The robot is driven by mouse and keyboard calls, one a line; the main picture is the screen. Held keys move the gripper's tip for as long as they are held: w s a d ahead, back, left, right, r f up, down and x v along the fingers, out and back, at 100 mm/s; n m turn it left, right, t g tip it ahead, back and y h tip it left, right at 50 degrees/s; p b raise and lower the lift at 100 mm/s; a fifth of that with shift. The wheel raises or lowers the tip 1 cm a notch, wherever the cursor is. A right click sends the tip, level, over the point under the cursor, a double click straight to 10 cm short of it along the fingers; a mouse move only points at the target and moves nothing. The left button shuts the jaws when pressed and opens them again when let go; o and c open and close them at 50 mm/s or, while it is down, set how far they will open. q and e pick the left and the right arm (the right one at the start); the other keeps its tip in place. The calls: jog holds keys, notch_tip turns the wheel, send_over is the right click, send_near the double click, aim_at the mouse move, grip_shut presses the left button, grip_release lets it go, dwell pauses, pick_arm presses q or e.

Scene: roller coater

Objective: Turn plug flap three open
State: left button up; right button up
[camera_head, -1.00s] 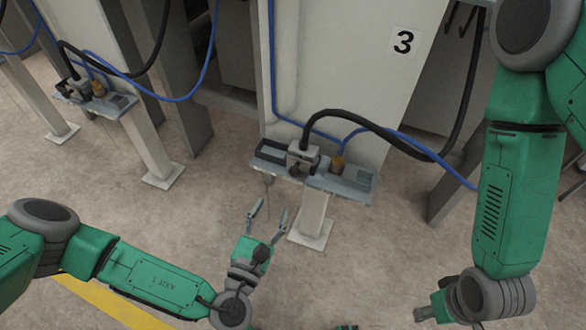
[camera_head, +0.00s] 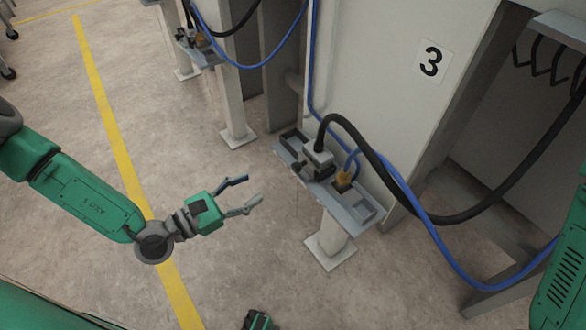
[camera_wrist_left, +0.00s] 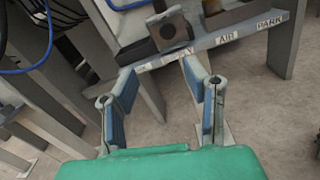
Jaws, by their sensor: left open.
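Station three's grey shelf (camera_head: 362,212) stands on a post in front of the panel marked 3 (camera_head: 432,62). A grey plug block (camera_head: 318,158) with a thick black cable sits on it; I cannot make out whether its flap is open. In the left wrist view, a grey block with a round dark opening (camera_wrist_left: 172,30) sits above the shelf's labelled front edge (camera_wrist_left: 203,45). My left gripper (camera_head: 254,189) is open and empty, left of the shelf and apart from it. In the wrist view its spread fingers (camera_wrist_left: 158,66) point towards the shelf. My right gripper is not clearly visible.
A brass-coloured fitting (camera_head: 343,181) with a blue hose stands beside the plug block. The black cable (camera_head: 420,205) and blue hose loop to the right. Another station shelf (camera_head: 207,58) is farther back. Floor left of the shelf is clear, with a yellow line (camera_head: 112,135).

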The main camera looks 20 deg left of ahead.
aim_at(296, 171)
pick_arm(q)
jog(key=b+x, duration=0.1)
jog(key=x, duration=0.3)
jog(key=s+d+b+x, duration=0.1)
jog(key=x, duration=0.6)
jog(key=shift+d+r+b, duration=0.15)
jog(key=shift+d+b, duration=0.25)
jog(key=shift+d, duration=0.15)
jog(key=shift+w+a, duration=0.2)
jog(key=shift+a, duration=0.05)
jog(key=shift+w+a, duration=0.2)
jog(key=shift+d, duration=0.6)
grip_shut()
jog(key=shift+s, duration=0.1)
pick_arm(e)
jog(key=f, duration=0.1)
jog(key=d+f, duration=0.1)
jog(key=f, duration=0.1)
jog(key=shift+d+f, duration=0.35)
jog(key=shift+f, duration=0.05)
